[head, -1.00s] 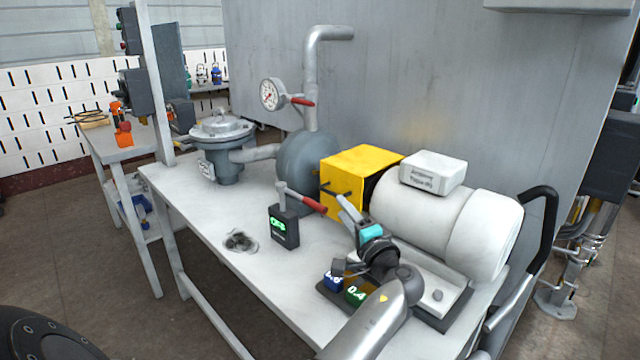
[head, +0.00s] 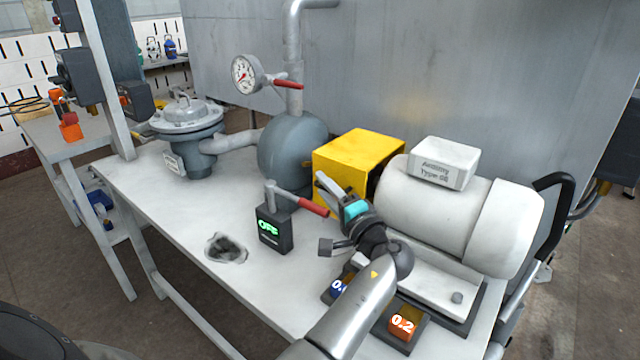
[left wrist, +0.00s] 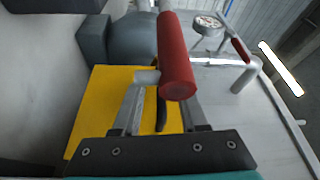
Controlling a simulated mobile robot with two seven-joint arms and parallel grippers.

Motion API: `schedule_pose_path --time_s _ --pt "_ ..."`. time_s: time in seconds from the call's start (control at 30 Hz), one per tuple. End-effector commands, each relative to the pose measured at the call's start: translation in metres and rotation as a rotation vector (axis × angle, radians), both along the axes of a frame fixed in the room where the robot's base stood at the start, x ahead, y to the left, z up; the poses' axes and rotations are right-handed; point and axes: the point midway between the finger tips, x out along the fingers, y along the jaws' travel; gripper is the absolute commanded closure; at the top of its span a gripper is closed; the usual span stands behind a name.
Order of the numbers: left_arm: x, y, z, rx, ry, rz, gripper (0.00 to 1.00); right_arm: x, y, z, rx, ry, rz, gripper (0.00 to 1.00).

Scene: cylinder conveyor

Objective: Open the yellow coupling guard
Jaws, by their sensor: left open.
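The yellow coupling guard (head: 345,160) is a box between the round grey pump (head: 292,150) and the white motor (head: 430,205). It appears closed over the coupling, though its open end toward the motor is dark. My left gripper (head: 322,180) is just in front of the guard, fingers pointing at it. In the left wrist view the yellow guard (left wrist: 95,105) fills the space beyond the open fingers (left wrist: 160,98). A black handle on the guard (left wrist: 161,108) shows between the fingers, partly behind a red lever grip (left wrist: 177,80). Contact with the handle cannot be told. My right gripper is not in view.
The red valve lever (head: 312,207) on the black OFF box (head: 274,230) reaches close to my left gripper. A white block (head: 444,162) sits on the motor. An orange 0.2 block (head: 402,324) lies near my forearm. The table's left part (head: 150,205) is mostly clear.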

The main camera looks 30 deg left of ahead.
Motion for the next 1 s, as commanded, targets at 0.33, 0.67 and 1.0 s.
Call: schedule_pose_path --time_s 0.33,0.67,1.0 --pt "-0.0001 -0.0006 -0.0002 0.000 0.000 0.000 0.67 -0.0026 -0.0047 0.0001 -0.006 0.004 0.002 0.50" --pt "0.0000 -0.0004 -0.0001 0.000 0.000 -0.001 1.00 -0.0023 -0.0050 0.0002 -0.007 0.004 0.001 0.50" --pt "0.0000 -0.0003 0.0003 0.001 0.000 -0.001 1.00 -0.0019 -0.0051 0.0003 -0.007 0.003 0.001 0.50"
